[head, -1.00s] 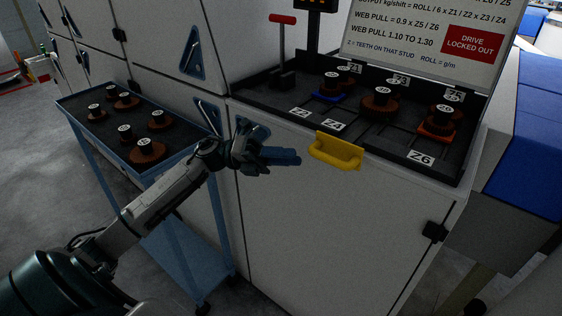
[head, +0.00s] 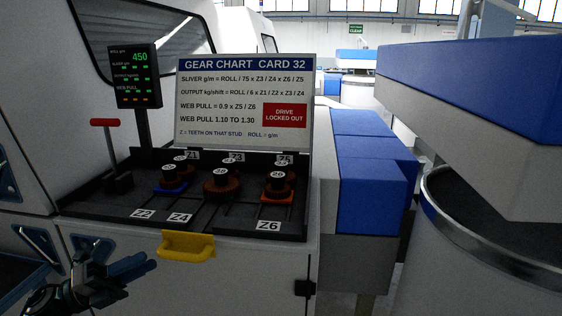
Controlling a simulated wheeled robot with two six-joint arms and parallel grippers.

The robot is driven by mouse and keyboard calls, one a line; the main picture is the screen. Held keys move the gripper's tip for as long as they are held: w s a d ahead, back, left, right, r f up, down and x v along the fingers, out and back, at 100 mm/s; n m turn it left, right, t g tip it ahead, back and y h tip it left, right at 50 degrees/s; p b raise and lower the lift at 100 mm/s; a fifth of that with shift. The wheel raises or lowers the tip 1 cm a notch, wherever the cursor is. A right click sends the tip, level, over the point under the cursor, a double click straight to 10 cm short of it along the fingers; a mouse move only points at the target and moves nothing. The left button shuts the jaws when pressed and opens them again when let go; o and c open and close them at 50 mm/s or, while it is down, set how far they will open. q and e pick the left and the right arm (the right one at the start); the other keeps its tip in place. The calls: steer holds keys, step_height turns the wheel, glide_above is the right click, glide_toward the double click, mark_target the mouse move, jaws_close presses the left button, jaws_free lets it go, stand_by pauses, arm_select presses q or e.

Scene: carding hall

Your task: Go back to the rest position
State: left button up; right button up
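My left gripper (head: 132,269) is at the lower left, in front of the white machine cabinet (head: 215,282), pointing right. Its dark blue fingers lie close together, with nothing seen between them. It is below and left of the yellow handle (head: 187,246) and apart from it. My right gripper is not in view.
A black gear tray (head: 105,203) with several brown gears tops the cabinet. Blue-and-white machinery (head: 370,185) and a large round can (head: 490,225) occupy the right.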

arm_select(q)
step_height(320, 180, down, 17)
steer(key=s+a+n+t+y, duration=0.2)
steer(key=n+t+y, duration=0.6)
steer(key=n+y, duration=1.65)
steer(key=s+d+f+n+g+h, duration=0.25)
steer(key=s+f+n+g, duration=0.35)
steer(key=s, duration=0.6)
steer(key=s+d+f+n+g+h, duration=0.1)
steer(key=s+d+f+n+g, duration=0.25)
steer(key=s+f+g, duration=0.6)
steer(key=s+a+f+n, duration=0.1)
steer(key=s+a+f, duration=0.1)
steer(key=f, duration=1.3)
steer(key=s+a+f, duration=0.1)
steer(key=f, duration=1.3)
steer(key=s+a+f, duration=0.1)
steer(key=s+f, duration=1.6)
steer(key=shift+a+f, duration=0.2)
steer(key=shift+f, duration=0.15)
